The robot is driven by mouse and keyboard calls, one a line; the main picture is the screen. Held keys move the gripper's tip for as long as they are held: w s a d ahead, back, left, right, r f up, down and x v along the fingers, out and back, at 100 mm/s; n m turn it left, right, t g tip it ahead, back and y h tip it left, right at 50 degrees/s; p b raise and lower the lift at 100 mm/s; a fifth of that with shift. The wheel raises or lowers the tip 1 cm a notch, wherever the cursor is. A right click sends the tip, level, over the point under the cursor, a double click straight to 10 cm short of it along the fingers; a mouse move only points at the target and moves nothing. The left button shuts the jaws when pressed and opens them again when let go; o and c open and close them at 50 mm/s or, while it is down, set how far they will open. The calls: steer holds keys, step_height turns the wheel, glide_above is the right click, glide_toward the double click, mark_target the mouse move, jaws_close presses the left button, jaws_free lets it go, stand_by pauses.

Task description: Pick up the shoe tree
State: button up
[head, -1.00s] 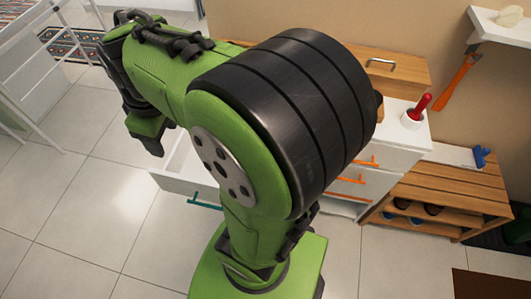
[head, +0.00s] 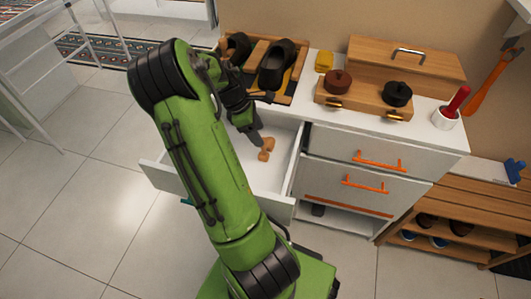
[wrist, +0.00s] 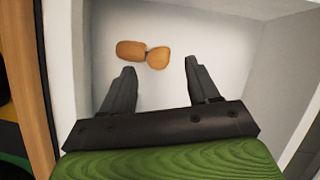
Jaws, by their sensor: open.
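The shoe tree (wrist: 131,51) is a small light-brown wooden piece in two rounded parts joined by a thin dark link. It lies on the floor of the open white drawer (head: 168,184). In the head view the shoe tree (head: 266,149) shows just right of my gripper's tips. My gripper (wrist: 157,84) is open and empty, its two dark fingers pointing into the drawer. In the wrist view the shoe tree lies beyond the fingertips, towards the left finger, with a gap between. My gripper (head: 256,138) partly covers the drawer's inside in the head view.
Drawer walls stand close around my gripper. On the cabinet top are dark shoes (head: 277,64) on a wooden rack, a yellow block (head: 324,60), a tray with two round tins (head: 362,98) and a red-handled brush (head: 455,103). A wooden shoe rack (head: 447,217) stands at right.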

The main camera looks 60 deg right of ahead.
mark_target(267, 146)
steer(key=b+x, duration=0.3)
steer(key=x, duration=0.5)
steer(key=shift+d+f, duration=0.15)
steer(key=shift+f, duration=0.15)
steer(key=shift+r, duration=0.15)
steer(key=shift+c, duration=0.2)
steer(key=c, duration=0.8)
